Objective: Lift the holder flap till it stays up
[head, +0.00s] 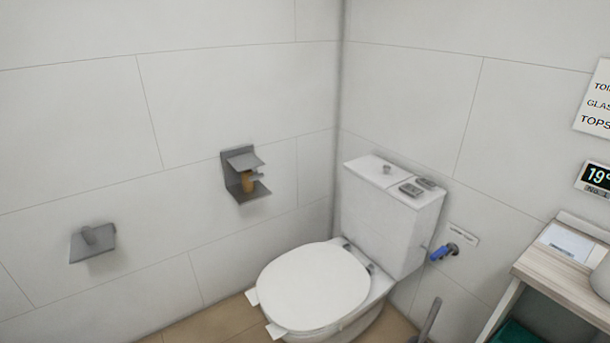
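A grey metal holder (243,176) is fixed to the left wall beside the toilet. Its flap (244,161) slopes out over a brown, roll-like piece, which is partly hidden. A second grey holder (93,244) is on the same wall, lower and further left. Its front plate hangs tilted, with a short rounded piece on top. I cannot tell which holder's flap the task names. My gripper is not in view, and nothing is seen touching either holder.
A white toilet (312,289) with its lid down stands in the corner, with small items on its cistern (393,205). A blue-handled valve (444,252) is on the right wall. A wooden-topped cart (545,262) stands at right. The wall between the holders is clear.

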